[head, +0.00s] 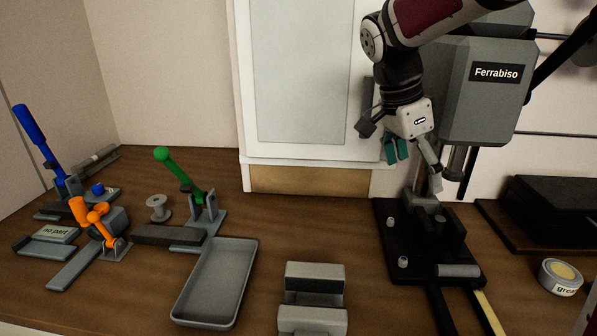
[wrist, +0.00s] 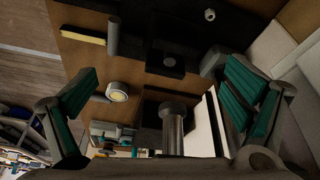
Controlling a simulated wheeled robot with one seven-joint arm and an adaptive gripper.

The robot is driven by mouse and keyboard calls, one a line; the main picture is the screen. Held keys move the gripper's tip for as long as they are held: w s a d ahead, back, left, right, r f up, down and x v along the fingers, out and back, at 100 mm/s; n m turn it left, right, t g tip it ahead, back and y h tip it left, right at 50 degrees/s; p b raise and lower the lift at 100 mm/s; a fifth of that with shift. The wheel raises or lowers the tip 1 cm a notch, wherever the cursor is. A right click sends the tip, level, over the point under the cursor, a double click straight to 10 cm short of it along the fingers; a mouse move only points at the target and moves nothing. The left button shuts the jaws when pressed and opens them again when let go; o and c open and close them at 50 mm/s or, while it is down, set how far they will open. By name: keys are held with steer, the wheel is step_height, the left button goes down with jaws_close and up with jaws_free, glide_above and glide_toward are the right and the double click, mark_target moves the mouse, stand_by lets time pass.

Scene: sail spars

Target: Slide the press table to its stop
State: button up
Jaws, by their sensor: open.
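The press table (head: 420,262) is a black plate with a raised block, below the grey press head labelled Ferrabiso (head: 485,100). A grey cylindrical bar (head: 458,270) lies at its front edge; the bar also shows in the wrist view (wrist: 112,36). A black rail (head: 438,308) and a yellow strip (head: 489,312) run forward from it. My gripper (head: 416,168) is open above the back of the table, beside the press head. In the wrist view its teal-padded fingers (wrist: 162,78) are wide apart with nothing held. The stop cannot be made out.
A grease tin (head: 560,277) and a black case (head: 560,205) stand to the right. A grey stepped block (head: 314,283) and an empty grey tray (head: 216,284) lie left of the table. Green (head: 180,172), orange (head: 95,215) and blue (head: 40,140) lever clamps stand further left.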

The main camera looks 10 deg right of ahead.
mark_target(422, 217)
steer(key=w+d+f+m, duration=0.1)
steer(key=d+f, duration=0.1)
steer(key=f, duration=0.3)
steer(key=d+f+m, duration=0.1)
steer(key=d+f, duration=0.2)
steer(key=f, duration=0.3)
steer(key=w+d+f+m+g+b, duration=0.1)
steer(key=d+f, duration=0.1)
steer(key=f, duration=0.3)
steer(key=shift+w+d+f, duration=0.25)
steer(key=shift+w+d, duration=0.05)
steer(key=shift+d, duration=0.1)
